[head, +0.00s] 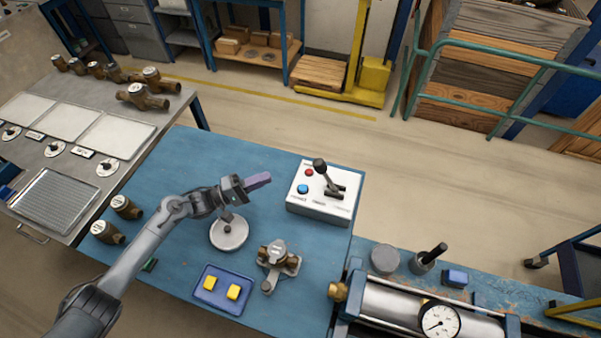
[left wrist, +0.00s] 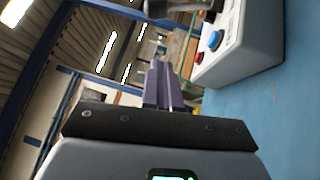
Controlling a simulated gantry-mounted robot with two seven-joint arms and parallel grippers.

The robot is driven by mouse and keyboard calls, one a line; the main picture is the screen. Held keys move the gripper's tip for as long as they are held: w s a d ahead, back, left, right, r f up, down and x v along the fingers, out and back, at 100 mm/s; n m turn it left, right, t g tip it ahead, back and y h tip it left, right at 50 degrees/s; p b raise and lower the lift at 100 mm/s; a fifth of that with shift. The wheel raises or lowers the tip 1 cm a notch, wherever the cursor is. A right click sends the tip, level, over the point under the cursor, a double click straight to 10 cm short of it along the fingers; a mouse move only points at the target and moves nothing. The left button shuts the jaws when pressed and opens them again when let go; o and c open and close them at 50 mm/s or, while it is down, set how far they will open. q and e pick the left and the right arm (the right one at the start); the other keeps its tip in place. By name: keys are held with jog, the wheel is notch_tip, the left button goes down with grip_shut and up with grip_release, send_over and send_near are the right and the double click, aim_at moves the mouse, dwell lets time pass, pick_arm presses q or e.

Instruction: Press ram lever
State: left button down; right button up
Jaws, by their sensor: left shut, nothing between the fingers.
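The ram lever (head: 321,168) has a black knob and shaft and rises from a slotted plate on a white control box (head: 318,203) at the back right of the blue bench. The box also carries a red button (head: 309,172) and a blue button (head: 302,189). My left gripper (head: 262,180) is shut and empty, just left of the box and apart from the lever. In the left wrist view its fingers (left wrist: 160,85) are together, with the box (left wrist: 240,50) and the blue button (left wrist: 215,40) to the right. My right gripper is not in view.
On the blue bench are a round grey disc (head: 229,232), a brass meter in a fixture (head: 279,254) and a blue tray (head: 222,290) with yellow blocks. A cylinder with a gauge (head: 439,320) lies at front right. Bare bench surface lies left of the box.

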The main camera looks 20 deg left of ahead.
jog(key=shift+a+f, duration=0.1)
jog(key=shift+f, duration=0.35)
pick_arm(q)
jog(key=shift+a+r+n+h, duration=0.25)
jog(key=shift+a+n+h, duration=0.2)
jog(key=shift+a, duration=0.3)
pick_arm(e)
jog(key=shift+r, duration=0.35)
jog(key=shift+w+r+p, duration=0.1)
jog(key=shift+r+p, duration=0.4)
jog(key=shift+p, duration=0.15)
pick_arm(q)
jog(key=shift+s+d+r+x, duration=0.1)
jog(key=shift+s+d+x, duration=0.2)
jog(key=shift+x, duration=1.85)
jog(key=shift+s+d+r+x, duration=0.1)
jog(key=shift+s+d+x, duration=0.25)
jog(key=shift+x, duration=1.8)
jog(key=shift+s+d+r+x, duration=0.15)
jog(key=shift+s+x, duration=0.25)
jog(key=shift+x, duration=1.75)
jog(key=shift+f, duration=0.1)
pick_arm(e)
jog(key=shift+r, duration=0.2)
pick_arm(q)
jog(key=shift+p, duration=0.3)
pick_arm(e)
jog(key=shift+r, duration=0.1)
